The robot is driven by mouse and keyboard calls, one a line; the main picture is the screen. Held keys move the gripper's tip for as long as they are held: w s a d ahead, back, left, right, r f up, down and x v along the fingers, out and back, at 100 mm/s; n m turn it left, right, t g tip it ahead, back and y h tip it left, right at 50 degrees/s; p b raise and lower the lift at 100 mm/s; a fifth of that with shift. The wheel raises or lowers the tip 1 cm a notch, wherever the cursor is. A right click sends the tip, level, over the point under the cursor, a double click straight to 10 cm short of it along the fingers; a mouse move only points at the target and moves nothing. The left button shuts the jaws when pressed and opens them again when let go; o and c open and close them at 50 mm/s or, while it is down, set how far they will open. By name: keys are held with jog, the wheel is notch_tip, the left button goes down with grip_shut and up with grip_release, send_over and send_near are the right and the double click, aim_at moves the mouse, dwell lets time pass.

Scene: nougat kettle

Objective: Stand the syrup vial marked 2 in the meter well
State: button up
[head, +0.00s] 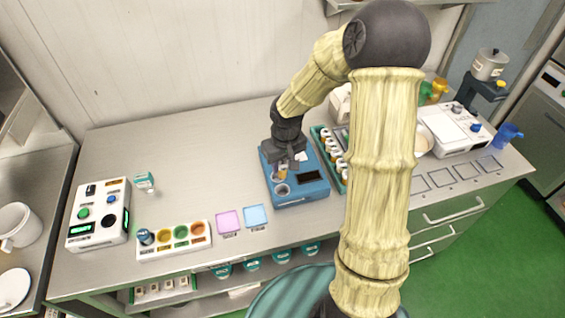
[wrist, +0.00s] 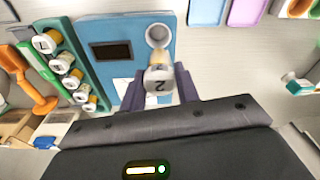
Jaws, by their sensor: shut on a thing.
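The syrup vial marked 2 (wrist: 158,79) has a pale cap with a dark 2 and an amber body. My gripper (wrist: 160,88) is shut on it, one finger on each side. In the head view my gripper (head: 284,166) is over the back part of the blue meter (head: 309,189). The meter also shows in the wrist view (wrist: 110,30), with a dark display. Its round meter well (head: 282,190) looks empty, and in the wrist view the well (wrist: 158,36) lies just beyond the vial. Whether the vial's bottom touches the meter cannot be told.
A green rack (wrist: 72,38) of several capped vials stands beside the meter. Pink (head: 229,221) and blue (head: 256,216) pads, a tray of coloured cups (head: 146,254) and a control box (head: 84,238) lie to the left. The counter behind them is mostly clear.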

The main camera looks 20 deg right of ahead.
jog(key=w+f+m, duration=0.4)
jog(key=w+m, duration=0.1)
jog(key=w, duration=0.1)
jog(key=shift+w+m+h, duration=0.25)
jog(key=shift+m+h, duration=0.05)
jog(key=shift+s+f, duration=0.1)
